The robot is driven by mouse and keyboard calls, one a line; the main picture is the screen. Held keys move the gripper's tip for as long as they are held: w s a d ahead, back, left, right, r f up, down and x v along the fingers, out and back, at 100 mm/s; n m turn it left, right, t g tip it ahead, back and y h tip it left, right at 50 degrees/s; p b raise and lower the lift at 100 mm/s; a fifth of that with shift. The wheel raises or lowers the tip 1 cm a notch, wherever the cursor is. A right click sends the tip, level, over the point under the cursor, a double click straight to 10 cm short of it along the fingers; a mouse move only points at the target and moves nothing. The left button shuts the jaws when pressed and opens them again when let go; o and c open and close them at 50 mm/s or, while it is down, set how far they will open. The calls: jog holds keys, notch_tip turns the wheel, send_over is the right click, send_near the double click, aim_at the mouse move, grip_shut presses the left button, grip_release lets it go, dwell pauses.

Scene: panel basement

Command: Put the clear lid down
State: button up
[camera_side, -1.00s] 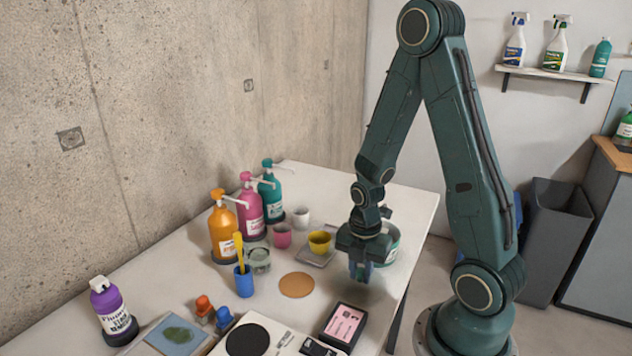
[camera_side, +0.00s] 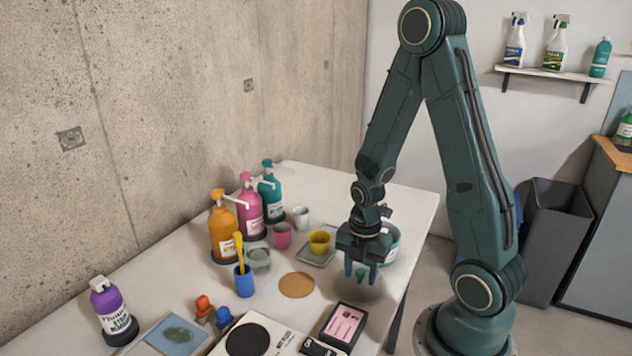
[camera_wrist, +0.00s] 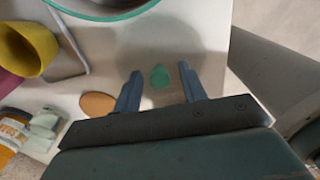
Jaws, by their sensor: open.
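The clear lid (camera_side: 368,292) is a faint see-through disc with a green knob (camera_side: 361,273). It appears to lie on the white table near the right edge, right of the cork mat (camera_side: 297,285). My gripper (camera_side: 361,276) is over it, pointing down, with its two blue fingers apart on either side of the knob. In the wrist view the green knob (camera_wrist: 160,76) shows between the open fingers, with a gap on each side. The lid's clear rim is hard to make out there.
A teal-rimmed container (camera_side: 393,246) stands just behind my gripper. A yellow cup (camera_side: 319,242) on a grey tray is to its left. A pink-screened device (camera_side: 344,326) lies in front. The table's right edge is close by.

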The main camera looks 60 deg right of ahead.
aim_at(361, 271)
notch_tip(361, 271, up, 12)
dwell(0.9)
dwell(0.6)
jog(key=s+a+r+m+t, duration=0.2)
jog(key=a+r+m, duration=0.3)
jog(key=m, duration=0.4)
jog(key=s+a+r+m+t, duration=0.3)
jog(key=a+r+m, duration=0.3)
jog(key=r+m, duration=0.2)
jog(key=shift+s+r+m+t, duration=0.2)
jog(key=shift+s+m+t, duration=0.1)
jog(key=shift+m, duration=0.2)
